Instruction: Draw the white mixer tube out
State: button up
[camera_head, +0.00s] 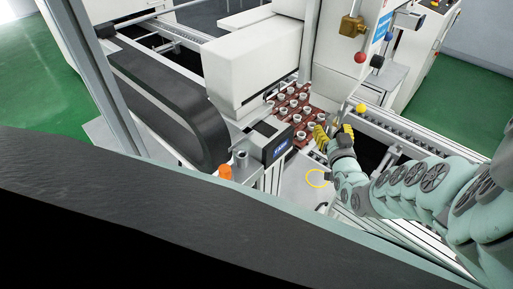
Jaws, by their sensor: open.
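A thin pale tube (346,112), which looks like the white mixer tube, hangs slanting down from the dispensing head. It is small in the picture, and its lower end comes down by my gripper's fingers. My gripper (332,134) has yellow fingers and is open, close to the tube's lower end. I cannot tell whether the fingers stand around the tube or beside it, or whether they touch it.
Red-brown carriers (291,104) with several white round parts sit on the conveyor left of my gripper. A small display box (272,141) and an orange cap (225,172) stand at lower left.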

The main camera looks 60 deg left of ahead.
dwell(0.3)
grip_shut()
dwell(0.3)
